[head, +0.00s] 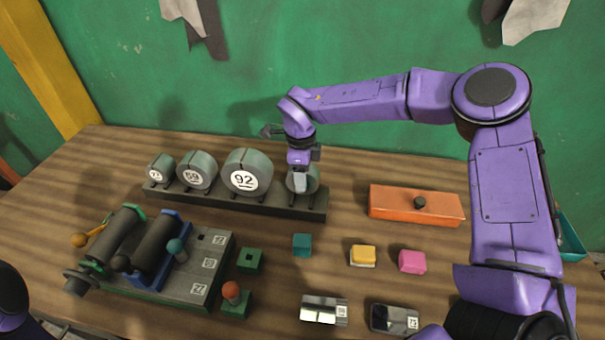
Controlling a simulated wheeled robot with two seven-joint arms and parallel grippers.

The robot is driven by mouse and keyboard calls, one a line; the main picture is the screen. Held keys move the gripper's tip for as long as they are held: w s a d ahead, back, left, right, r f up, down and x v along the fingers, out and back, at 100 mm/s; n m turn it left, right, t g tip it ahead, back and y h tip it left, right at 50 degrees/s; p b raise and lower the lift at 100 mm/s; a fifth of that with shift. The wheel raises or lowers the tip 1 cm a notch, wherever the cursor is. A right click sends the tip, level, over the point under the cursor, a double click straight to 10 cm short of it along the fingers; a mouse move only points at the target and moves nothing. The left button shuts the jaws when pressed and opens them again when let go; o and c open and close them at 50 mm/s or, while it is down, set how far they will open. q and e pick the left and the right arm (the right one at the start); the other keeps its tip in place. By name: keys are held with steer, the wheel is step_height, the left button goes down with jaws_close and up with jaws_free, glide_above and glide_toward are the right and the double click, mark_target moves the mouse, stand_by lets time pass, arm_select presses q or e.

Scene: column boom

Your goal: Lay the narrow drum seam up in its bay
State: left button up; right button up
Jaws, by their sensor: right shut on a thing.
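Several grey-green drums stand in a row on a long dark rack (240,203). The leftmost drum (161,168) is small, with a label too small to read surely. Beside it are a drum marked 59 (198,170) and the largest drum, marked 92 (247,172). My right gripper (300,183) reaches down at the rack's right end, shut on the rightmost drum (313,178). The gripper hides much of that drum's face, so its label and seam are not visible. The drum appears to be at rack height; I cannot tell if it touches the rack. My left gripper is out of view.
A roller device (150,245) with a grey numbered block (210,262) stands at front left. An orange lidded box (416,205) lies right of the rack. Teal (302,245), yellow (363,255) and pink (412,262) blocks and two metal pieces (322,310) (394,319) lie in front.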

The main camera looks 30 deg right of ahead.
steer(key=shift+f, duration=0.1)
steer(key=shift+f+b, duration=0.4)
steer(key=shift+f, duration=0.4)
steer(key=o, duration=1.2)
steer(key=shift+o, duration=0.2)
steer(key=r+b, duration=0.1)
steer(key=r, duration=0.8)
steer(key=shift+w+a+r+b, duration=0.15)
steer(key=shift+a+r+b, duration=0.05)
steer(key=shift+b, duration=0.15)
steer(key=shift+r, duration=0.6)
